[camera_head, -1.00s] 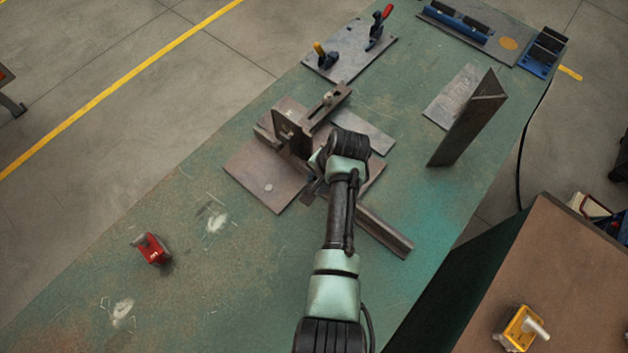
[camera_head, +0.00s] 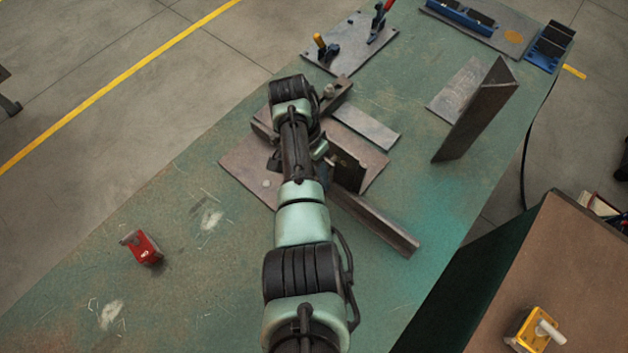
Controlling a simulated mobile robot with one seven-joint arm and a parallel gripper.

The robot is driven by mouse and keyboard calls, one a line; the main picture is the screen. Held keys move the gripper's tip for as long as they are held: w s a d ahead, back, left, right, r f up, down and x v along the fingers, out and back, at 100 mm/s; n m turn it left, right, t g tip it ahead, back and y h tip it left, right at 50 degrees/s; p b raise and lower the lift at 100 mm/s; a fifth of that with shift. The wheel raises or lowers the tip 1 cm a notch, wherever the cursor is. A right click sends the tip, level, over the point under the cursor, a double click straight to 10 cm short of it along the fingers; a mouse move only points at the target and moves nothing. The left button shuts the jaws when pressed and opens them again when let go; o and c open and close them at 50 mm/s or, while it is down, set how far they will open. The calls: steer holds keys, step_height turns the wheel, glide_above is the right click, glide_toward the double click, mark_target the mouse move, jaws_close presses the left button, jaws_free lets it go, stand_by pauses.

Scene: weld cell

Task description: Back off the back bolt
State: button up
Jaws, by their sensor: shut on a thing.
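A rusty brown fixture stands on the green bench, with a flat base plate (camera_head: 240,172) and a slotted bar (camera_head: 338,92) at its back. A silver bolt head (camera_head: 329,90) shows on that bar, just right of my wrist. My arm reaches over the fixture and covers its middle. Only a dark part of my gripper (camera_head: 274,160) seems to show at the arm's left side, low over the fixture. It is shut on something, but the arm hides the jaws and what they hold. I cannot tell whether they touch a bolt.
An angle bar (camera_head: 385,225) lies in front of the fixture and a tall steel angle (camera_head: 475,115) stands to its right. Toggle clamps (camera_head: 328,52) stand on a plate behind. A red block (camera_head: 145,248) lies at the left, with free bench around it.

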steer(key=shift+f+g+h+b, duration=0.15)
steer(key=shift+g+h+b, duration=0.4)
steer(key=shift+b, duration=1.1)
steer(key=shift+h+b, duration=0.25)
steer(key=shift+b, duration=0.1)
steer(key=o, duration=0.6)
steer(key=shift+o, duration=0.2)
steer(key=shift+r, duration=0.2)
steer(key=p+v, duration=0.1)
steer(key=v, duration=0.4)
steer(key=shift+f, duration=0.1)
steer(key=shift+c, duration=0.2)
